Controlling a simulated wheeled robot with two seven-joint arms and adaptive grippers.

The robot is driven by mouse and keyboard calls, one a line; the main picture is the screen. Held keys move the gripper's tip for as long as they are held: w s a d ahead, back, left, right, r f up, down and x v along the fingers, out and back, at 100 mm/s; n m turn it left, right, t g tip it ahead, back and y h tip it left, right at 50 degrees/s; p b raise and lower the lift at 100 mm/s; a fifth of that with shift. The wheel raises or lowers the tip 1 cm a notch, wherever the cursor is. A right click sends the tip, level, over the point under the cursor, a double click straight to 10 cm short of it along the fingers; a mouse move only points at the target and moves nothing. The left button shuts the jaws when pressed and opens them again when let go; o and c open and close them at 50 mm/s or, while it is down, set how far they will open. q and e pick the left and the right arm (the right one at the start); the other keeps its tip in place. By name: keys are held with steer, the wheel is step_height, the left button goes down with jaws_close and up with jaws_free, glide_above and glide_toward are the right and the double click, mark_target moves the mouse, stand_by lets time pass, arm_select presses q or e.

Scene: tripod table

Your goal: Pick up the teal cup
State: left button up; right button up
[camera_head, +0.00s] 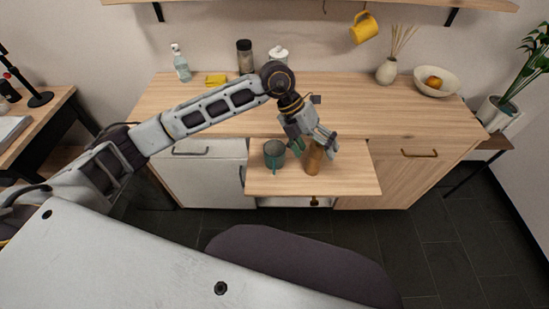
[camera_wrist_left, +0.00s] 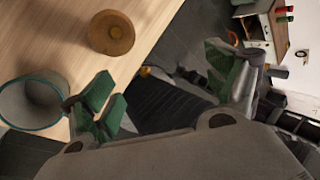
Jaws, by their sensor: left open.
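The teal cup (camera_head: 274,149) stands upright on a pull-out wooden board (camera_head: 350,181) at the front of the cabinet, with its handle toward me. In the left wrist view the cup (camera_wrist_left: 32,100) is at the left edge, partly cut off, beside one finger. My left gripper (camera_head: 312,143) is open and empty, above the board and to the right of the cup. A brown wooden bottle-like thing (camera_head: 314,161) stands beneath the gripper, right of the cup. Its round top shows in the left wrist view (camera_wrist_left: 111,34). My right gripper is not in view.
The countertop (camera_head: 395,105) behind holds a spray bottle (camera_head: 181,63), a yellow sponge (camera_head: 215,80), jars, a reed vase (camera_head: 387,71) and a bowl (camera_head: 448,87) with fruit. A yellow mug (camera_head: 363,29) hangs above. The board's right part is clear.

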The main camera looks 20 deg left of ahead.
arm_select(q)
steer(key=w+a+y, duration=0.3)
steer(key=a+y, duration=0.1)
steer(key=a, duration=0.4)
steer(key=n+y, duration=0.2)
glide_above(274, 154)
steer(key=s+d, duration=0.1)
steer(key=s, duration=0.3)
steer(key=shift+t, duration=0.4)
steer(key=f, duration=0.7)
steer(key=shift+w+f, duration=0.25)
steer(key=shift+f, duration=0.15)
steer(key=shift+f+p, duration=0.3)
steer(key=shift+f, duration=0.9)
step_height(274, 154, down, 3)
steer(key=shift+w+r+p, duration=0.1)
steer(key=shift+p, duration=0.3)
steer(key=shift+f, duration=0.45)
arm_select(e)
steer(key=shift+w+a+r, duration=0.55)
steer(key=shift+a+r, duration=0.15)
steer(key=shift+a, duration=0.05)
